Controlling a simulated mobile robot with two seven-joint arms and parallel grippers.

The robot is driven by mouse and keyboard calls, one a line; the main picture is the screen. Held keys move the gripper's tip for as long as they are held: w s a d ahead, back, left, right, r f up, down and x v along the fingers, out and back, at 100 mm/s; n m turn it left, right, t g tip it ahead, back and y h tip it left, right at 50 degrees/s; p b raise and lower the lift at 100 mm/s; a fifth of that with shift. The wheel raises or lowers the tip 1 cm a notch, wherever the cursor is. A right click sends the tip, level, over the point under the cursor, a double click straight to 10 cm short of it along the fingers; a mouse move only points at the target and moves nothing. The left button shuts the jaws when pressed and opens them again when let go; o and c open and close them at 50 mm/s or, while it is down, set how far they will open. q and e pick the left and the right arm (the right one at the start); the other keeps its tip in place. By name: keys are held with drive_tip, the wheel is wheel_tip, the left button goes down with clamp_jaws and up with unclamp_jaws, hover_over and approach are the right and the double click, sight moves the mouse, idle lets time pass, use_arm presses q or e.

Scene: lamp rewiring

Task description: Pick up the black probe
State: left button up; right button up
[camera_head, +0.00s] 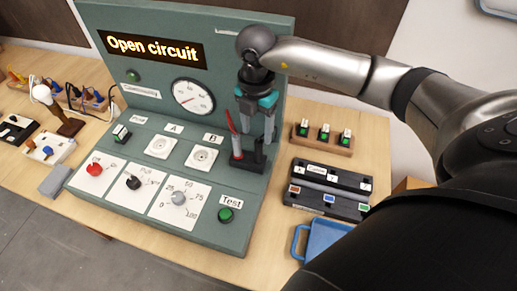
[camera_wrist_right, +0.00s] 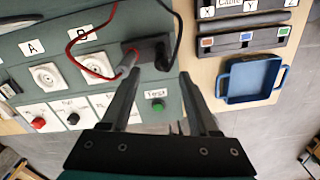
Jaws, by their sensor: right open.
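The black probe (camera_head: 260,150) stands upright in a dark holder (camera_head: 242,164) on the right of the green test panel. In the right wrist view the black probe (camera_wrist_right: 164,58) shows at the holder, with its black cable curving up. The red probe (camera_head: 233,122) stands in the same holder, to the left. My right gripper (camera_head: 257,137) points down above the holder, its fingers apart and empty. In the right wrist view its fingertips (camera_wrist_right: 159,75) lie either side of the probe area; whether the black probe is between them is unclear. My left gripper is not in view.
The green panel (camera_head: 118,178) carries dials, sockets and a screen reading "Open circuit". Right of it are a wooden block with green switches (camera_head: 322,140), dark cable blocks (camera_head: 330,176) and a blue tray (camera_head: 325,232). Lamp parts (camera_head: 48,98) lie at the left.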

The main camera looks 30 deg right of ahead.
sight(258, 142)
drive_tip(key=shift+d+f+p, duration=0.15)
drive_tip(key=shift+f+p, duration=0.4)
drive_tip(key=shift+f, duration=2.35)
clamp_jaws()
